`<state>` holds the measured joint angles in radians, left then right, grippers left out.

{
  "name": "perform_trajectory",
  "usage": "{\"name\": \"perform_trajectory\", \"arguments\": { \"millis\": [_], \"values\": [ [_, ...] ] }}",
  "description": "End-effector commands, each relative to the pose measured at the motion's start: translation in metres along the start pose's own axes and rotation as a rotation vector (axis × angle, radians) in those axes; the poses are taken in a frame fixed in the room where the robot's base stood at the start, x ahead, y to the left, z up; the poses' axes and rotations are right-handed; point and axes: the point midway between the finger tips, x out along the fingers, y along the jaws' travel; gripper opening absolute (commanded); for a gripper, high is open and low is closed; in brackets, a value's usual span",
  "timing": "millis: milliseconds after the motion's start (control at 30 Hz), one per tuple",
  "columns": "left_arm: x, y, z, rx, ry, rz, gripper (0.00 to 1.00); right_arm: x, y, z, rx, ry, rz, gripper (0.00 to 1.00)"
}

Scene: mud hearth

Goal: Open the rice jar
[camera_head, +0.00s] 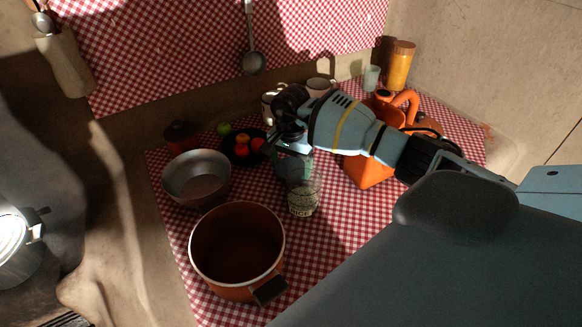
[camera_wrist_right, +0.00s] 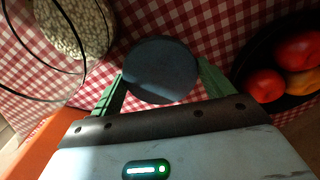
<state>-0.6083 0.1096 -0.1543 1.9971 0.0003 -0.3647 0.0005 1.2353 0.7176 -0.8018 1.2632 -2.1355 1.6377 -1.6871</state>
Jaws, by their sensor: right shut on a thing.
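My right gripper (camera_head: 290,147) reaches in from the right over the checked cloth. In the wrist view its green fingers (camera_wrist_right: 160,85) are shut on a round dark blue-grey lid (camera_wrist_right: 160,68), which shows as a dull teal shape in the head view (camera_head: 294,168). A pale, speckled, see-through jar (camera_head: 304,198), apparently the rice jar, stands just in front of the lid. In the wrist view the jar (camera_wrist_right: 75,28) is at upper left, with thin dark rings beside it. Cloth shows between lid and jar there, so they look apart. My left gripper is not in view.
A brown pot (camera_head: 237,290) stands at the front and a metal bowl (camera_head: 197,178) at left. A dark plate of fruit (camera_head: 233,158) is left of my gripper. An orange container (camera_head: 370,172) stands right. Cloth right of the jar is clear.

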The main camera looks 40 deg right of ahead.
Motion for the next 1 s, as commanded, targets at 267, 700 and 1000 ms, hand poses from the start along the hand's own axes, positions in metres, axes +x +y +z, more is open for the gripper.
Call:
{"name": "perform_trajectory", "arguments": {
  "millis": [267,700,1000],
  "values": [
    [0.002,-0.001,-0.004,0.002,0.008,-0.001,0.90,0.013,0.000,0.000,-0.001,0.000,-0.001,0.53],
    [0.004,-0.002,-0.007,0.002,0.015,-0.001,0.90,0.017,0.000,0.000,-0.001,0.000,0.000,1.00],
    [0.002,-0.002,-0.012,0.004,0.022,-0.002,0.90,0.010,-0.001,0.000,-0.001,0.000,-0.003,1.00]
  ]
}}
